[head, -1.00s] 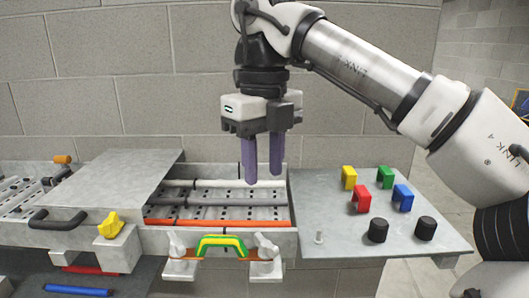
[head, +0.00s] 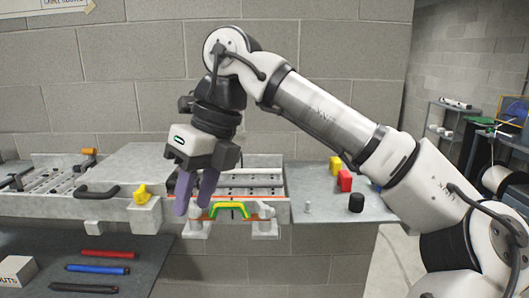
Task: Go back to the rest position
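My gripper (head: 196,194) hangs in front of the bench, its two purple fingers tilted down and slightly left. The fingers are apart with nothing visible between them. Their tips are just left of the green and yellow handle (head: 229,207) on the front of the open tray (head: 272,208). My arm reaches in from the right and covers part of the side plate (head: 315,182). The rods inside the tray are partly hidden behind the gripper.
A flat grey cover (head: 140,160) lies left of the tray, near a black handle (head: 98,193) and a yellow knob (head: 142,194). Yellow (head: 335,166) and red (head: 344,181) blocks and a black knob (head: 356,203) stand on the side plate. Red, blue and black rods (head: 97,269) lie on the lower shelf.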

